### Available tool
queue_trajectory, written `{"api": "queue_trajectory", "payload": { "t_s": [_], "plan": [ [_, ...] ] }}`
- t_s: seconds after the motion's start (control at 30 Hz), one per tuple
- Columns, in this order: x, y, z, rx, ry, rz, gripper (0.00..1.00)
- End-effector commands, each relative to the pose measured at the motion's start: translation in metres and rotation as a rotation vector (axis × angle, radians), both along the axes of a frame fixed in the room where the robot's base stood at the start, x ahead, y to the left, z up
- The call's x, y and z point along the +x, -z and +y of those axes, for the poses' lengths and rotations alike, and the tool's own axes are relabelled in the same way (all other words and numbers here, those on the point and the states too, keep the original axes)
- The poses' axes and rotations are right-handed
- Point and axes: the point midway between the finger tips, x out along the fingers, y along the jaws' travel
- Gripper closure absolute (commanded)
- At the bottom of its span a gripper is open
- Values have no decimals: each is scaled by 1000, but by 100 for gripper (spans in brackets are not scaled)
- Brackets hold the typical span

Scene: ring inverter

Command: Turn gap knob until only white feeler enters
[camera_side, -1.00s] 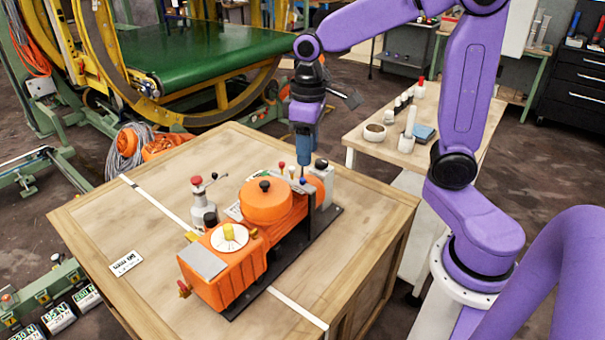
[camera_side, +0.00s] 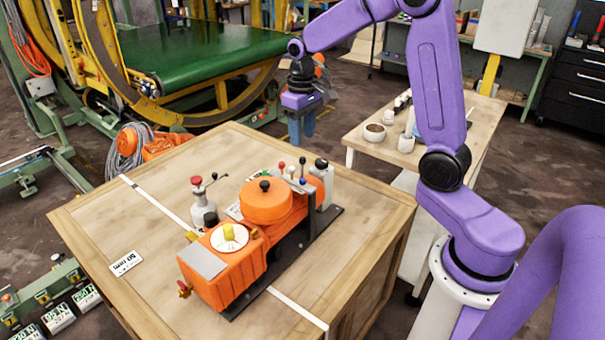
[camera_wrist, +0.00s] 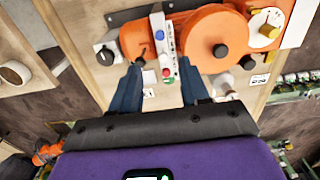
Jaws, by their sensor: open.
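The orange machine (camera_side: 225,270) stands on a wooden crate. Its front end carries a white dial with a yellow knob (camera_side: 229,233), which also shows at the upper right in the wrist view (camera_wrist: 268,31). Several feelers with coloured ball tops (camera_side: 292,169), among them red, green, blue and white, stand at the machine's far end. In the wrist view their tops (camera_wrist: 166,72) show in a row between my fingers, below them in depth. My gripper (camera_side: 302,143) is open and empty, raised beyond the feelers and apart from them. Which feeler fits the gap cannot be told.
An orange round cover with a black knob (camera_side: 265,200) rises mid-machine. A grey post with a red top and a lever (camera_side: 203,208) stands left of it. A side table with cups (camera_side: 375,132) is behind right. The crate's left top (camera_side: 110,220) is mostly clear.

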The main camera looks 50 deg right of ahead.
Motion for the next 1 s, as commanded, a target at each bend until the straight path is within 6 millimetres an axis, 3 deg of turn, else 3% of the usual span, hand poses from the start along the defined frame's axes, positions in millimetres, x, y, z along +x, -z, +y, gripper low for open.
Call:
{"api": "queue_trajectory", "payload": {
  "t_s": [0.4, 0.6, 1.0],
  "plan": [
    [-2, 81, 0, 0, 1, 7, 54],
    [-1, 110, 0, 0, 0, 4, 54],
    [-1, 128, 0, 0, 0, -1, 54]
  ]
}}
